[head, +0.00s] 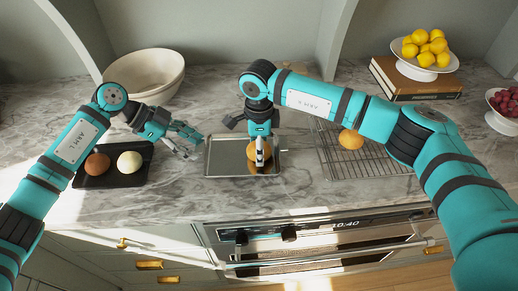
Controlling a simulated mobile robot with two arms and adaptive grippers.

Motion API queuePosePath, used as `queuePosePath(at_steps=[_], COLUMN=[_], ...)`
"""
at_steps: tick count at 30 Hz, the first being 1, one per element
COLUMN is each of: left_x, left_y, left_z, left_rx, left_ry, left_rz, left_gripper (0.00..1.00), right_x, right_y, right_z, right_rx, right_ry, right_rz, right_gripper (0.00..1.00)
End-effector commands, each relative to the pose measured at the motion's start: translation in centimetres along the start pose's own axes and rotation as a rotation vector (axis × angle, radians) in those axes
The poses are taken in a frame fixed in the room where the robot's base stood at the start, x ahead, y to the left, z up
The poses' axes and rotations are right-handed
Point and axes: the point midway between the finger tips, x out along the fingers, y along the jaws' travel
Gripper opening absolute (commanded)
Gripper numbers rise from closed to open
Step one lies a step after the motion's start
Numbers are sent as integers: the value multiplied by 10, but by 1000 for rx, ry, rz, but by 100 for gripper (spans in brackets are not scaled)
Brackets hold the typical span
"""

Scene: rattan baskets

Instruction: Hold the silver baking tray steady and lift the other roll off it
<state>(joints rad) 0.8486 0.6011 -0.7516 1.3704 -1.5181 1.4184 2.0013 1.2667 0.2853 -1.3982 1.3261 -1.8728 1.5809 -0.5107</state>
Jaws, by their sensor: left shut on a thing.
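The silver baking tray (225,160) lies on the marble counter in the middle of the head view. A golden-brown roll (251,151) sits at its right part, partly hidden by my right gripper. My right gripper (261,155) points down at this roll, with a finger in front of it; I cannot tell whether it grips. My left gripper (194,148) is at the tray's left edge, shut on the tray. Another roll (351,139) rests on the wire cooling rack (365,165) to the right, partly behind my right arm.
A dark tray (112,180) with a brown and a pale round item lies at the left. A cream bowl (146,76) stands behind it. Books (415,85), a white stand of lemons (424,70) and a bowl of red fruit (503,118) are at the back right.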

Motion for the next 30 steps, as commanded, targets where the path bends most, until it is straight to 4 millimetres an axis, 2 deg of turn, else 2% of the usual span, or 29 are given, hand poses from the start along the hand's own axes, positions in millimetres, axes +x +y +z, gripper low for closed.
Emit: queuePosePath(at_steps=[12, 18, 25, 26, 30], left_x=[0, 0, 0, 0, 0], left_y=[0, 0, 0, 0, 0], left_z=[0, 0, 0, 0, 0], left_rx=[0, 0, 0, 0, 0], left_ry=[0, 0, 0, 0, 0], left_rz=[-1, -1, -1, -1, -1], left_gripper=[21, 21, 21, 50, 68], right_x=[-78, -93, -94, -94, -94], right_y=[-1, 0, 0, 0, 0], right_z=[0, 0, 0, 0, 0], right_rx=[-1, -1, -1, -1, 0], right_ry=[-2, -1, -1, -1, -1], right_rz=[-5, -2, -1, -1, -2], right_gripper=[41, 41, 41, 41, 41])
